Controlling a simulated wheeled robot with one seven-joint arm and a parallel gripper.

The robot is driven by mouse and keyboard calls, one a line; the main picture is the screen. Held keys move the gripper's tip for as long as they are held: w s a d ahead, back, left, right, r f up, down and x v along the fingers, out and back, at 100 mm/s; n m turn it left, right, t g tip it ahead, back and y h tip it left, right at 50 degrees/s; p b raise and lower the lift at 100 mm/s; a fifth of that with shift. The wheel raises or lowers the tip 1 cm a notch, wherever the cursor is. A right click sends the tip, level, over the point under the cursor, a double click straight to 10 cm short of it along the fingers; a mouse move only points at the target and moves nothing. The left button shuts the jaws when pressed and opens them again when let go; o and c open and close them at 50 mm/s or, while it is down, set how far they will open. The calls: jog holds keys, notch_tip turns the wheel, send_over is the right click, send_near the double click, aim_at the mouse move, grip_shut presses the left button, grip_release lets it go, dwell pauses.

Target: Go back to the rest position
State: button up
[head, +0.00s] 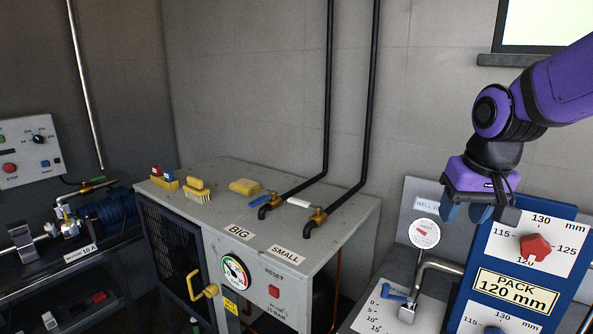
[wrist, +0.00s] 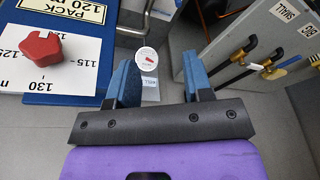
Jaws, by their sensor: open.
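My gripper (head: 466,213) hangs at the right of the head view, at the end of my purple arm, just left of the blue panel (head: 482,262). In the wrist view its two blue fingers (wrist: 160,88) stand apart with nothing between them. The panel carries a red knob (head: 535,247) on a white dial marked 115, 120, 125 and 130 mm. The knob also shows in the wrist view (wrist: 41,47), to the left of the fingers and apart from them. A label reading PACK 120 mm (head: 508,291) is below the dial.
A grey cabinet (head: 262,208) with BIG and SMALL taps (head: 318,215), brushes, a sponge and a gauge (head: 236,273) stands in the middle. A round white tag (head: 424,233) and a bent metal pipe (head: 437,266) are close to my gripper. A motor bench (head: 70,263) is at left.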

jog(key=s+d+r+t, duration=0.1)
jog(key=s+r, duration=0.1)
jog(key=s, duration=0.5)
jog(key=s+d+r+t, duration=0.1)
jog(key=s+r, duration=0.1)
jog(key=s, duration=0.6)
jog(key=shift+s+r+n, duration=0.2)
jog(key=shift+s+n, duration=0.05)
jog(key=shift+n, duration=0.05)
dwell(6.2)
